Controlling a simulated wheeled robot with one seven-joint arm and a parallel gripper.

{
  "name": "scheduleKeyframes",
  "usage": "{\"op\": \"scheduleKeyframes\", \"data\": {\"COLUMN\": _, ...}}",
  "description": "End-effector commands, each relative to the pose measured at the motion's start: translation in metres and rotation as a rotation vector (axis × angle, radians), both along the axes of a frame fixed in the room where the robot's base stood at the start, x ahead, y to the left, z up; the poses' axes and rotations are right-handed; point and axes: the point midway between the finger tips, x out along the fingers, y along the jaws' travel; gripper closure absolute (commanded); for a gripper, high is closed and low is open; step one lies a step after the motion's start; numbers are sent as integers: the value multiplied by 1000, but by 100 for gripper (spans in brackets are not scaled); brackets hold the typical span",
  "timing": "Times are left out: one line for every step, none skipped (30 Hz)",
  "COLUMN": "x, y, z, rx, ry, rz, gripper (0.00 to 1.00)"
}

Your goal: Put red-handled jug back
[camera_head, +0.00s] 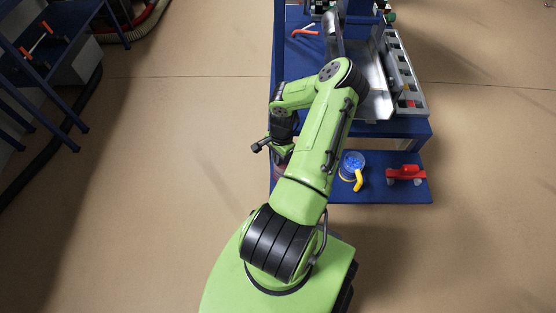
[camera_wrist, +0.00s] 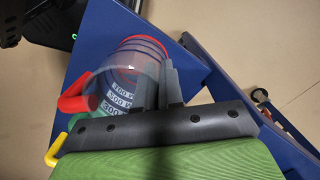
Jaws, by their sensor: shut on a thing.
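The clear jug with a red handle (camera_wrist: 78,98) and red rim shows in the wrist view, with white volume marks on its side. My gripper (camera_wrist: 160,85) is shut on the jug, its two dark fingers at the jug's right side. In the head view my arm hides most of the gripper, and I cannot make out the jug clearly there. Blue shelf surface shows around the jug in the wrist view; I cannot tell whether the jug touches it.
The blue lower shelf (camera_head: 315,192) carries a yellow-handled jug (camera_head: 352,165) with blue contents and a red-topped object (camera_head: 405,174). Above it, the blue bench holds a grey slotted rack (camera_head: 409,88) and an orange-red tool (camera_head: 305,32).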

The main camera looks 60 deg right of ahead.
Motion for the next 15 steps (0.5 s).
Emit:
{"op": "scheduleKeyframes", "data": {"x": 0, "y": -1, "z": 0, "rx": -2, "ry": 1, "rz": 0, "gripper": 100}}
{"op": "scheduleKeyframes", "data": {"x": 0, "y": -1, "z": 1, "rx": -3, "ry": 1, "rz": 0, "gripper": 100}}
{"op": "scheduleKeyframes", "data": {"x": 0, "y": -1, "z": 1, "rx": -2, "ry": 1, "rz": 0, "gripper": 100}}
{"op": "scheduleKeyframes", "data": {"x": 0, "y": -1, "z": 1, "rx": -2, "ry": 1, "rz": 0, "gripper": 100}}
{"op": "scheduleKeyframes", "data": {"x": 0, "y": -1, "z": 1, "rx": -2, "ry": 1, "rz": 0, "gripper": 100}}
{"op": "scheduleKeyframes", "data": {"x": 0, "y": -1, "z": 0, "rx": -2, "ry": 1, "rz": 1, "gripper": 100}}
{"op": "scheduleKeyframes", "data": {"x": 0, "y": -1, "z": -1, "rx": -2, "ry": 1, "rz": 1, "gripper": 100}}
{"op": "scheduleKeyframes", "data": {"x": 0, "y": -1, "z": -1, "rx": -2, "ry": 0, "rz": 1, "gripper": 90}}
{"op": "scheduleKeyframes", "data": {"x": 0, "y": 0, "z": -1, "rx": -2, "ry": 0, "rz": 1, "gripper": 84}}
{"op": "scheduleKeyframes", "data": {"x": 0, "y": 0, "z": -1, "rx": -1, "ry": -1, "rz": 1, "gripper": 80}}
{"op": "scheduleKeyframes", "data": {"x": 0, "y": 0, "z": 0, "rx": -1, "ry": -1, "rz": 1, "gripper": 75}}
{"op": "scheduleKeyframes", "data": {"x": 0, "y": 0, "z": 0, "rx": -1, "ry": -1, "rz": 1, "gripper": 69}}
{"op": "scheduleKeyframes", "data": {"x": 0, "y": 0, "z": 0, "rx": -1, "ry": -1, "rz": 1, "gripper": 68}}
{"op": "scheduleKeyframes", "data": {"x": 0, "y": 0, "z": 0, "rx": -1, "ry": -1, "rz": 1, "gripper": 68}}
{"op": "scheduleKeyframes", "data": {"x": 0, "y": 0, "z": 0, "rx": -1, "ry": -1, "rz": 1, "gripper": 68}}
